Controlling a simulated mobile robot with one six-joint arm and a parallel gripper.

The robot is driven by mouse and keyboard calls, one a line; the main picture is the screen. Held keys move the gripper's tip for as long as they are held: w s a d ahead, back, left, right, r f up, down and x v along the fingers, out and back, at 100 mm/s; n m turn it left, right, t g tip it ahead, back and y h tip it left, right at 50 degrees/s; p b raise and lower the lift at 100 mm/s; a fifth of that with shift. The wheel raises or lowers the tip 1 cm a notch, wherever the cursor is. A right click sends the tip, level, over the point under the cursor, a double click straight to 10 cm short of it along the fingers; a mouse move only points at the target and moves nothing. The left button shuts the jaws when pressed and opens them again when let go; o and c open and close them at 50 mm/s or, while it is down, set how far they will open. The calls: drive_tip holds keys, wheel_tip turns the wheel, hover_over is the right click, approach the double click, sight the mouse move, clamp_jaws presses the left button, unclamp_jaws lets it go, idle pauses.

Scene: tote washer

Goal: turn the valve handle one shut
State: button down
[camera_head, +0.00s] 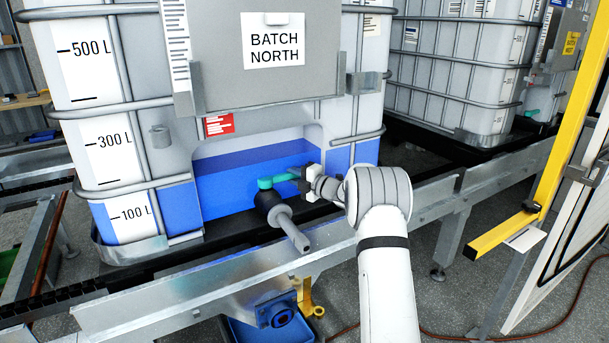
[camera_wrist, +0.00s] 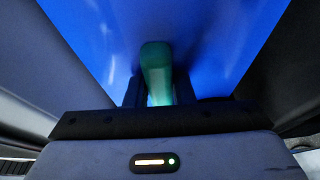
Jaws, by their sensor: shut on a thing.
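The valve handle is a teal lever (camera_head: 277,181) on top of a black valve body (camera_head: 268,203) at the lower front of the tote labelled BATCH NORTH. A grey outlet spout (camera_head: 291,232) points out from the valve toward the front. My gripper (camera_head: 303,178) comes in from the right and is shut on the handle's right end. In the wrist view the teal handle (camera_wrist: 157,70) stands between the two dark fingers (camera_wrist: 158,92). The handle lies roughly crosswise to the spout. The fingertips' contact with the handle is partly hidden in the head view.
The tote (camera_head: 110,140) holds blue liquid and stands on a metal conveyor (camera_head: 200,290). A second tote (camera_head: 455,80) stands behind right. A yellow post (camera_head: 560,130) and a white-framed panel (camera_head: 570,230) stand at right. A blue container (camera_head: 270,330) is below the conveyor.

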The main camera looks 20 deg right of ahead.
idle(0.3)
drive_tip(key=c, duration=1.2)
unclamp_jaws()
drive_tip(key=shift+c, duration=0.2)
drive_tip(key=shift+s, duration=0.1)
drive_tip(key=v, duration=0.7)
drive_tip(key=shift+s+d, duration=0.3)
